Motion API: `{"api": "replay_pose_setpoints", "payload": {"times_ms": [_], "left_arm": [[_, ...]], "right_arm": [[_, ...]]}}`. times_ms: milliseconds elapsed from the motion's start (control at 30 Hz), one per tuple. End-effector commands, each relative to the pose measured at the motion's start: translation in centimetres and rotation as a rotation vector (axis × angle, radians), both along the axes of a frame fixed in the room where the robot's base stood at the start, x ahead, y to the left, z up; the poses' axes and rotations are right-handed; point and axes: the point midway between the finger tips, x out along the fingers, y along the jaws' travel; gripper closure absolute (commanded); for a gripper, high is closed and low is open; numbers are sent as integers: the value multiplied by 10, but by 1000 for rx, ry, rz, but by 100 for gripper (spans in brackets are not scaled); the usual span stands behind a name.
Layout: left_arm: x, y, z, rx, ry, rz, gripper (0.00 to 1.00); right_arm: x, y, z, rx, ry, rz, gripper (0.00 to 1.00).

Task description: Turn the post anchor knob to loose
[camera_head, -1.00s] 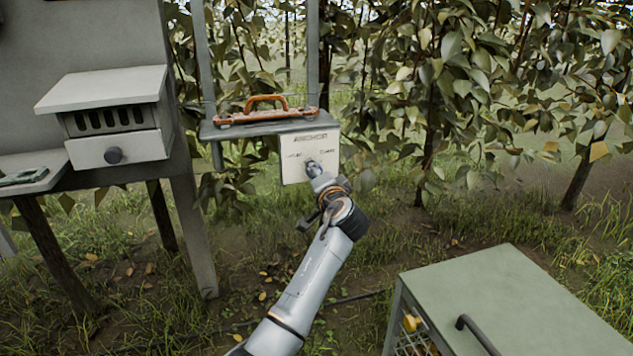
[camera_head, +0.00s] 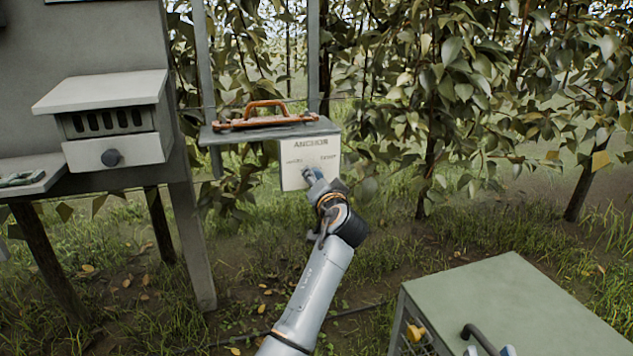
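The anchor box (camera_head: 294,177) is a pale panel marked ANCHOR, with smaller lettering at left and right that is hard to read. It hangs at the front of a grey shelf between two posts. My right gripper (camera_head: 311,176) is at the lower middle of this panel, where the knob sits. The knob is hidden by the gripper, and the fingers are too small and covered to tell whether they are shut on it. My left gripper is not clearly in view.
An orange-handled tool (camera_head: 265,115) lies on the shelf. A grey cabinet with a knobbed drawer (camera_head: 118,152) stands at left. A green-topped crate (camera_head: 510,305) with a dark handle stands at lower right. Leafy trees are behind; grass lies between.

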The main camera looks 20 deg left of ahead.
Motion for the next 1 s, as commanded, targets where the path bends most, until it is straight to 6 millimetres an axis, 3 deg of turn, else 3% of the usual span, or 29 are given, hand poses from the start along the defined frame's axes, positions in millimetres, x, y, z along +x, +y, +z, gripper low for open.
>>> {"api": "replay_pose_setpoints", "payload": {"times_ms": [133,167,267,667,1000], "left_arm": [[0,0,-1,-3,2,1,93],[0,0,-1,-3,2,1,56],[0,0,-1,-3,1,0,38],[-6,-5,0,-2,0,-2,38],[-52,-31,1,-4,2,-1,38]], "right_arm": [[0,0,0,0,1,0,60],[0,0,0,0,1,0,60],[0,0,0,0,1,0,60],[0,0,0,0,1,0,60],[0,0,0,0,2,0,60]]}}
